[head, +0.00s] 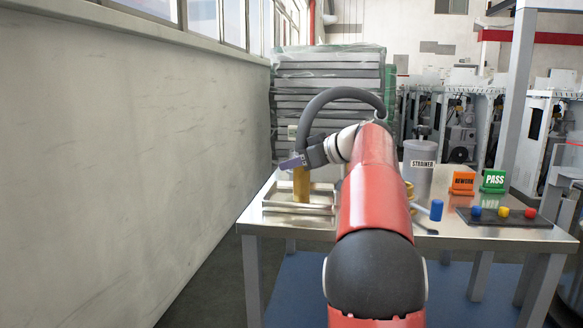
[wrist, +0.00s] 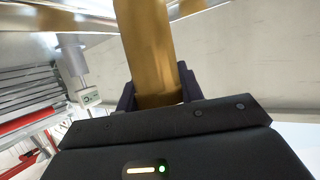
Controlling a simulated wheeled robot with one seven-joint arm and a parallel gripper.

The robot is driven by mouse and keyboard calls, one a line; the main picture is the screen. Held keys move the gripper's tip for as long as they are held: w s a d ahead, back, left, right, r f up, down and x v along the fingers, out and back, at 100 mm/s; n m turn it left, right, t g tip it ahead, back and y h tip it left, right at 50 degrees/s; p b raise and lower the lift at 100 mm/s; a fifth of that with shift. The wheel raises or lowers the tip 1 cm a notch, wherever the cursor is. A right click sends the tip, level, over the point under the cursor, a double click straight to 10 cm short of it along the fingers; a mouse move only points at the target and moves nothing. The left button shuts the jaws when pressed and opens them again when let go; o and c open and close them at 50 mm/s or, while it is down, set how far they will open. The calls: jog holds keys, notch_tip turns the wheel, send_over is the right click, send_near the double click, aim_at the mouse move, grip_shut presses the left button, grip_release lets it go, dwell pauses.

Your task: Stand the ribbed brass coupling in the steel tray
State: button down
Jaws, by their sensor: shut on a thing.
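The brass coupling (head: 301,186) stands about upright in the head view, at the steel tray on the left of the table. The steel tray (head: 322,209) has low rims. My gripper (head: 300,163) is shut on the coupling near its upper part. In the wrist view the coupling (wrist: 150,45) sits between the dark fingers of my gripper (wrist: 158,95). The coupling's lower end appears within the tray's outline; I cannot tell whether it touches the tray floor. Its ribs are not clear at this size.
Right of my red arm are a grey STRAINER canister (head: 418,165), an orange REWORK box (head: 462,182), a green PASS box (head: 494,181), a blue cylinder (head: 436,210) and a dark board (head: 503,218) with coloured knobs. A wall (head: 130,170) runs along the left.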

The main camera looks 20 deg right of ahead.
jog(key=shift+r, duration=0.1)
jog(key=c, duration=0.9)
grip_release()
